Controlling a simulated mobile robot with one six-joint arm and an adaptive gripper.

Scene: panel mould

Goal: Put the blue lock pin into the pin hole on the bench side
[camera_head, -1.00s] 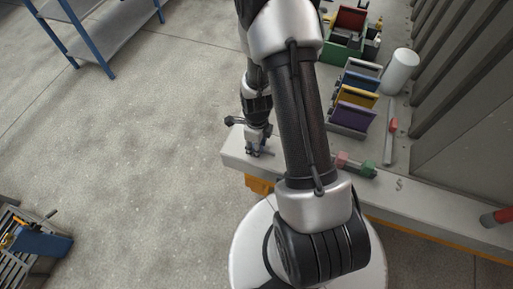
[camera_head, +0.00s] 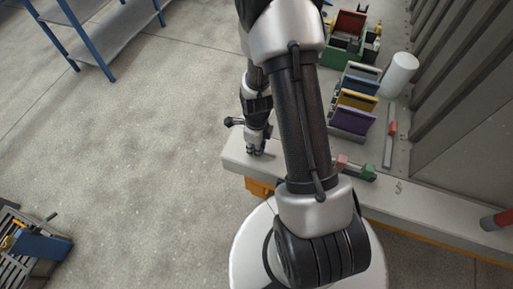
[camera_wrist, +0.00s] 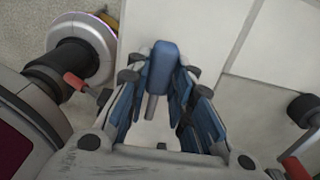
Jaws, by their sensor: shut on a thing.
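The blue lock pin (camera_wrist: 162,66) is between my fingertips in the wrist view, its blue head towards the top of the picture and its grey shank (camera_wrist: 150,106) showing below. My gripper (camera_wrist: 160,78) is shut on it. In the head view my gripper (camera_head: 255,151) is low over the near left end of the pale bench (camera_head: 236,160). The pin cannot be made out there. The bench surface also shows in the wrist view (camera_wrist: 203,25). I cannot make out the pin hole in either view.
Colored bins (camera_head: 355,107), a white cylinder (camera_head: 400,73) and a red-handled tool (camera_head: 391,133) are on the bench. A red-and-green item (camera_head: 357,169) lies right of my arm. A ribbed wall (camera_head: 455,90) stands behind. Open floor (camera_head: 130,150) is left.

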